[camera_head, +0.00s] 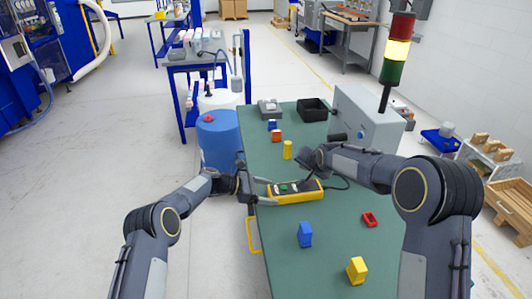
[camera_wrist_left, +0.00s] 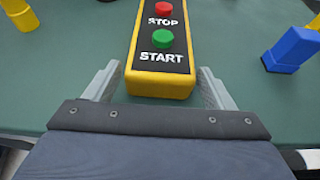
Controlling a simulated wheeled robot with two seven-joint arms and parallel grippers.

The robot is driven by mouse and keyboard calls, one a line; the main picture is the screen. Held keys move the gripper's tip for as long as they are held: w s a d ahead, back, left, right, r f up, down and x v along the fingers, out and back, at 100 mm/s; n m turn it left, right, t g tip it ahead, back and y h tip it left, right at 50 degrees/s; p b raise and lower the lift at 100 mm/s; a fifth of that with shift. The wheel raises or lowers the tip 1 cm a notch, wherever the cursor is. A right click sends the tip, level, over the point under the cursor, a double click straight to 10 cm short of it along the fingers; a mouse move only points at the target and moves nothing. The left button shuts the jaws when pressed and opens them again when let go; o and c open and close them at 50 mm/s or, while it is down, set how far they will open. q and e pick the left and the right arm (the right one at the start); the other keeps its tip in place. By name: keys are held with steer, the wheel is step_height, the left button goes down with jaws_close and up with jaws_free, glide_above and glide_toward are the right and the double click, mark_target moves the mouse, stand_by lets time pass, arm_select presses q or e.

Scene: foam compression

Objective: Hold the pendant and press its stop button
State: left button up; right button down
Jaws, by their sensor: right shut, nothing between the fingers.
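The yellow pendant (camera_head: 297,197) with a black face lies on the green table. In the left wrist view the pendant (camera_wrist_left: 160,87) shows a green START button (camera_wrist_left: 162,38) and, farther off, a red STOP button (camera_wrist_left: 164,8). My left gripper (camera_head: 267,189) is open at the pendant's START end. In the wrist view its fingers (camera_wrist_left: 160,85) stand on either side of that end, with a gap on each side. My right gripper (camera_head: 306,166) is shut and empty, close above the pendant's far right end.
Blue (camera_head: 305,234) and yellow (camera_head: 356,270) blocks and a red part (camera_head: 369,219) lie nearer on the table (camera_head: 330,245). A yellow cylinder (camera_head: 288,150) stands behind the pendant. A grey box (camera_head: 365,120) with a signal tower (camera_head: 398,50) stands at the right edge.

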arm_select(q)
steer(key=shift+o, duration=1.4)
steer(key=shift+a, duration=0.1)
